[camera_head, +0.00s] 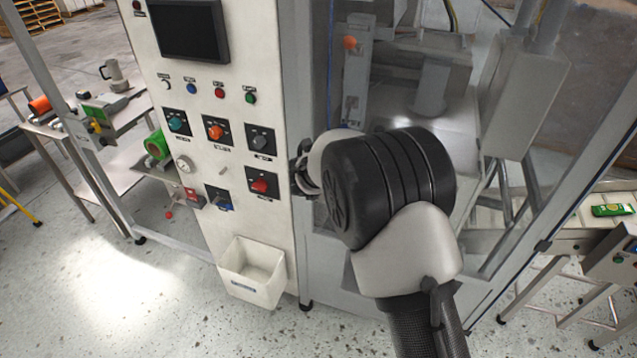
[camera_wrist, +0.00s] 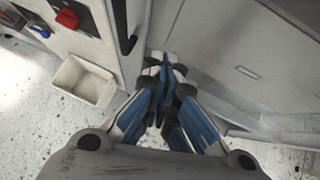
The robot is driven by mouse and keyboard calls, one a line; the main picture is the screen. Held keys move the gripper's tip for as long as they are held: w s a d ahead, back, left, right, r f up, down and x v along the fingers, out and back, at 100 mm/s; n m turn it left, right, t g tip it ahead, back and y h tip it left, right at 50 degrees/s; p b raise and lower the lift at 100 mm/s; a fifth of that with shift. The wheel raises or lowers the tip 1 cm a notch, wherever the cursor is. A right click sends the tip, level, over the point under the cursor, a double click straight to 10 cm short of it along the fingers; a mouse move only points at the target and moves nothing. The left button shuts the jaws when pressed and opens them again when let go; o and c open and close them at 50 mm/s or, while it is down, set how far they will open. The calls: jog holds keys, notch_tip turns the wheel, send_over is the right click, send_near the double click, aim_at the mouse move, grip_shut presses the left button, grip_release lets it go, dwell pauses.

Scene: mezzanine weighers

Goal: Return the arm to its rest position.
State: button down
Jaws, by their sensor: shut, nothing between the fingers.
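My arm crosses the right half of the head view, in front of the machine cabinet (camera_head: 215,130). My gripper shows in the wrist view (camera_wrist: 165,75), with blue and grey fingers. Its fingertips are together and nothing is held between them. It points down past the edge of the cabinet, beside a pale panel (camera_wrist: 235,50).
The cabinet carries a screen (camera_head: 190,30), a red rotary switch (camera_head: 260,185) and several other knobs. A white bin (camera_head: 252,272) hangs low on its front. A conveyor with a green pack (camera_head: 612,210) stands at right. Speckled floor (camera_head: 110,290) is clear at lower left.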

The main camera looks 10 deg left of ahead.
jog(key=s+d+r+n+y+b, duration=0.25)
jog(key=s+d+r+n, duration=0.3)
jog(key=r+n, duration=0.3)
jog(key=s+d+r+n+y+b, duration=0.2)
jog(key=s+d+r+n+b, duration=0.15)
jog(key=s+r+n, duration=0.45)
jog(key=s+d+f+n+g+h+b, duration=0.1)
jog(key=s+d+f+n+h+b, duration=0.1)
jog(key=s+d+n, duration=0.4)
jog(key=s+d+f+n+g+h+b, duration=0.1)
jog(key=s+d+f+n+g+b, duration=0.1)
jog(key=s+d+f+n, duration=0.3)
jog(key=s+d+f+n+g+h+b, duration=0.1)
jog(key=s+d+f+n+h+b, duration=0.1)
jog(key=s+d+n, duration=0.5)
jog(key=s+d, duration=0.2)
jog(key=s, duration=0.2)
jog(key=s+d+f, duration=0.1)
jog(key=s+d, duration=0.1)
jog(key=s, duration=0.3)
jog(key=shift+d+f+h, duration=0.25)
jog(key=shift+d+h, duration=0.05)
jog(key=shift+h, duration=0.05)
jog(key=shift+s, duration=0.1)
